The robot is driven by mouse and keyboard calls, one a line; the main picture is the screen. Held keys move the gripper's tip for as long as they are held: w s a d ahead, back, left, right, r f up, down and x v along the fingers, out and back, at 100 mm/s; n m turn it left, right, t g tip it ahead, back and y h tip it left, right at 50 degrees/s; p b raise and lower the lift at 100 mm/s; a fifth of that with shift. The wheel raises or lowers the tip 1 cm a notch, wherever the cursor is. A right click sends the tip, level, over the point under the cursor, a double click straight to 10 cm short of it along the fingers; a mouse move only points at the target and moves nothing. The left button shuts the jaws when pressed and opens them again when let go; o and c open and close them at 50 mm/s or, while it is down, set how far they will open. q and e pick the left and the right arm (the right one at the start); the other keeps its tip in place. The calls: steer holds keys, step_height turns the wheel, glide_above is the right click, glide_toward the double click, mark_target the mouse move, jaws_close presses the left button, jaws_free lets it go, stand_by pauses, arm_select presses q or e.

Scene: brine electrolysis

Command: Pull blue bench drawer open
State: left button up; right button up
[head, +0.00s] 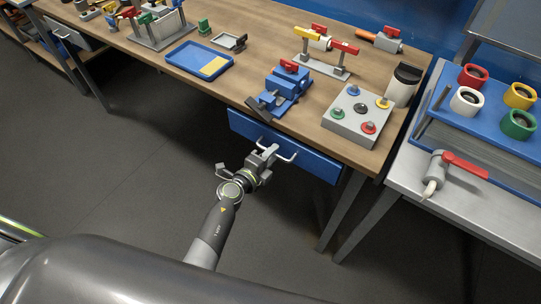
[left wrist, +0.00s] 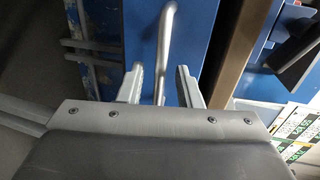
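The blue bench drawer (head: 318,165) is under the front edge of the wooden bench, and its front looks close to the bench edge. Its silver bar handle (head: 287,157) stands out from the front. My left gripper (head: 268,151) is at the handle in the head view. In the left wrist view, the gripper's two fingers (left wrist: 160,84) are spread, with the handle bar (left wrist: 165,42) running between them. Gaps show on both sides of the bar, so the fingers look open around it. The blue drawer front (left wrist: 192,35) is behind. My right gripper is not in view.
A metal bench leg (head: 340,212) stands right of the drawer. The dark floor before the drawer is clear.

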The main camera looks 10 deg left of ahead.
arm_select(q)
steer(key=shift+c, duration=0.4)
jaws_close()
steer(key=shift+s, duration=0.1)
steer(key=f+v, duration=0.2)
steer(key=v, duration=0.9)
steer(key=s+f+v, duration=0.1)
steer(key=f+v, duration=0.2)
steer(key=v, duration=0.9)
steer(key=shift+a, duration=0.2)
steer(key=shift+r, duration=0.1)
steer(key=shift+o, duration=0.4)
jaws_free()
